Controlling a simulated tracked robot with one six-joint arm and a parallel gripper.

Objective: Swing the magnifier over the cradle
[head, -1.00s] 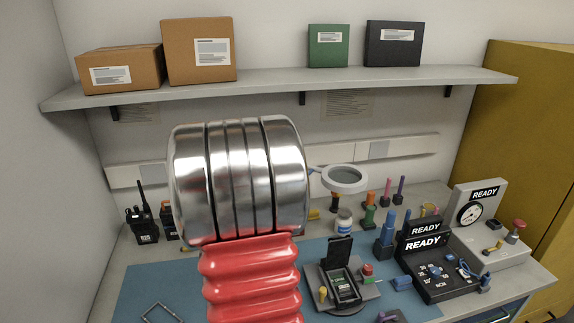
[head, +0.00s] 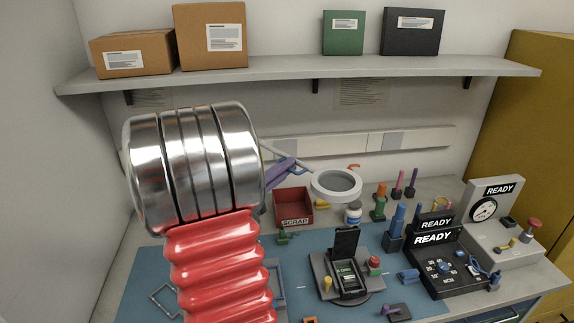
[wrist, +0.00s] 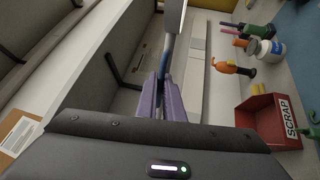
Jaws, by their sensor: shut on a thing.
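The magnifier is a white ring with a grey lens (head: 336,186) on a thin pale arm that reaches back to the left. In the head view its ring hangs behind and above the cradle (head: 318,268), not over it. The cradle sits on the blue mat and holds a dark device with a raised black lid. My gripper (head: 281,174) has purple fingers, shut on the magnifier's arm left of the ring. The fingers also show in the wrist view (wrist: 165,98), around a bluish bar. My large arm link hides part of the bench.
A red SCRAP bin (head: 293,207) stands just below my gripper, left of the ring. A white bottle (head: 353,214) and several coloured tools stand behind the cradle. Black READY units (head: 437,262) are to its right. A shelf with boxes (head: 210,38) runs above.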

